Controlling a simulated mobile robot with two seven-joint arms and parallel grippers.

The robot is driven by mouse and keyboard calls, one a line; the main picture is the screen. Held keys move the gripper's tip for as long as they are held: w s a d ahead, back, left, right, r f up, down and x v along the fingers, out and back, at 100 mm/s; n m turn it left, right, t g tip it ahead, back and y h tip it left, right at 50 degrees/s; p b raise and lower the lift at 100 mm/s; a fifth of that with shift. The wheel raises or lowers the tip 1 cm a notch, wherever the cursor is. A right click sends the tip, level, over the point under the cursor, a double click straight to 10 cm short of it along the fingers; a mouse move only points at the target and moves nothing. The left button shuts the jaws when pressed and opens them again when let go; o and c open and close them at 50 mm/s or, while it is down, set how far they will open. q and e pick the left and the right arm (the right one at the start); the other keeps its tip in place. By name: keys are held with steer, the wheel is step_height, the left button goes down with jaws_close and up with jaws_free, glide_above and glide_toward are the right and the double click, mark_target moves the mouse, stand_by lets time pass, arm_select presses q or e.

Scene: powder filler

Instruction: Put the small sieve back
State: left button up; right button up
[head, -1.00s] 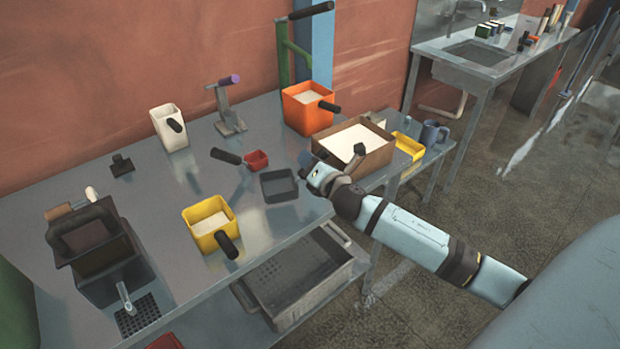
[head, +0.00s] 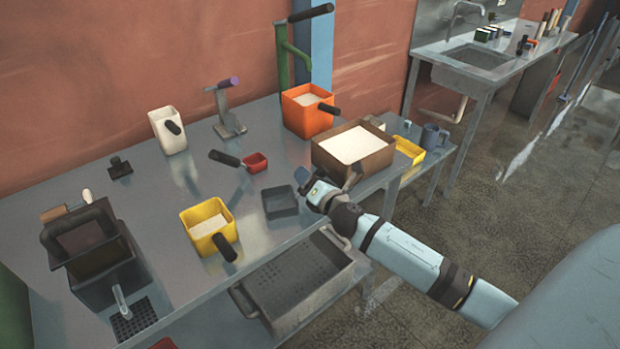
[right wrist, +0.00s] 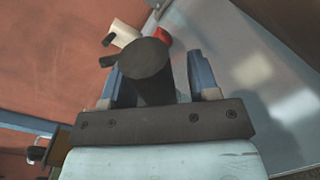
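The small sieve (head: 280,202) is a dark grey, square, open-topped pan at the bench's front edge in the head view. Its height above the bench is hard to tell. My right gripper (head: 307,190) is just right of it. The sieve's pan is hidden there. My left gripper is not in view.
A brown box of white powder (head: 385,152) stands behind my right gripper. A red scoop (head: 256,163), a yellow container (head: 190,228), an orange container (head: 306,120) and a white container (head: 168,130) stand on the bench. A perforated tray (head: 330,298) is below.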

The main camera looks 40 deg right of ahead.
steer(key=shift+r, duration=0.3)
steer(key=s+b, duration=0.1)
steer(key=s, duration=1)
steer(key=s+a+f+m+g+y, duration=0.4)
steer(key=s+a+f+m+g, duration=0.3)
steer(key=s+a+f+m, duration=1)
step_height(320, 180, down, 3)
steer(key=a+m, duration=0.1)
steer(key=m, duration=0.5)
steer(key=shift+a+r+m, duration=0.15)
steer(key=shift+a+m, duration=0.25)
step_height(320, 180, up, 12)
steer(key=p, duration=1.2)
steer(key=shift+d, duration=0.35)
